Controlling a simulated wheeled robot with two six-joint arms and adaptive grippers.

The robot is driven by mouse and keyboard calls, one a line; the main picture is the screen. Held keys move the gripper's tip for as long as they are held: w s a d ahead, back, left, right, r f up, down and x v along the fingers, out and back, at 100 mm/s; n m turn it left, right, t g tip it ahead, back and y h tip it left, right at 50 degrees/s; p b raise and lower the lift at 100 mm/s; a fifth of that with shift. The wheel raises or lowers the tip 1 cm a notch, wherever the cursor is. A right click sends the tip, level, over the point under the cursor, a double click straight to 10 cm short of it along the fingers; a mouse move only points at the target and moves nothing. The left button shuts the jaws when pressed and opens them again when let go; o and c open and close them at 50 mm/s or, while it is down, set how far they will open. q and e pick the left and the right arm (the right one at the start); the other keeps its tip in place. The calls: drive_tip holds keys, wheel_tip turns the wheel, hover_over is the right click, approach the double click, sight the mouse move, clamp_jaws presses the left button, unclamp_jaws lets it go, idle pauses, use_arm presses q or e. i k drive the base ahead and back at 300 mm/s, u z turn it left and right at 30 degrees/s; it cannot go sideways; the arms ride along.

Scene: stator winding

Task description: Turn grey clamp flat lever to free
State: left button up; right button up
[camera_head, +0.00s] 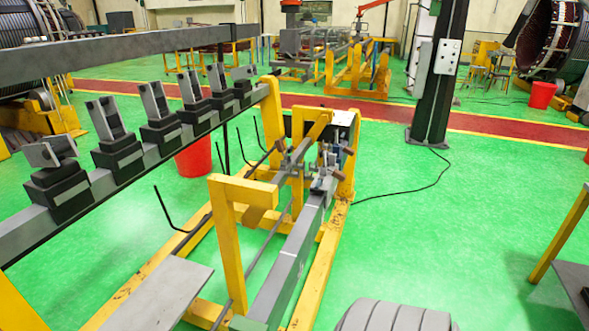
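A row of grey clamps on black blocks runs along a grey beam (85,198) at the left. The nearest clamp (50,151) has its grey top part lying nearly flat. The farthest clamp (243,73) also looks flat. The clamps between them, such as the second (108,119) and third (154,102), have their grey parts standing upright. Another grey metal clamp mechanism (325,178) sits on the yellow frame in the middle; its details are too small to tell. Neither of my grippers shows in the head view, and nothing is seen touching the clamps.
A long grey upper beam (110,54) passes above the clamp row. A yellow frame (230,250) and black bent rods (170,212) stand beside it. A red bucket (193,160) is behind the beam. A dark column (440,80) stands at the back right. Green floor at right is mostly clear.

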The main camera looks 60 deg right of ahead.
sight(320, 179)
drive_tip(key=k, duration=1.25)
drive_tip(key=z, duration=1.8)
drive_tip(key=i, duration=1.7)
drive_tip(key=z, duration=0.2)
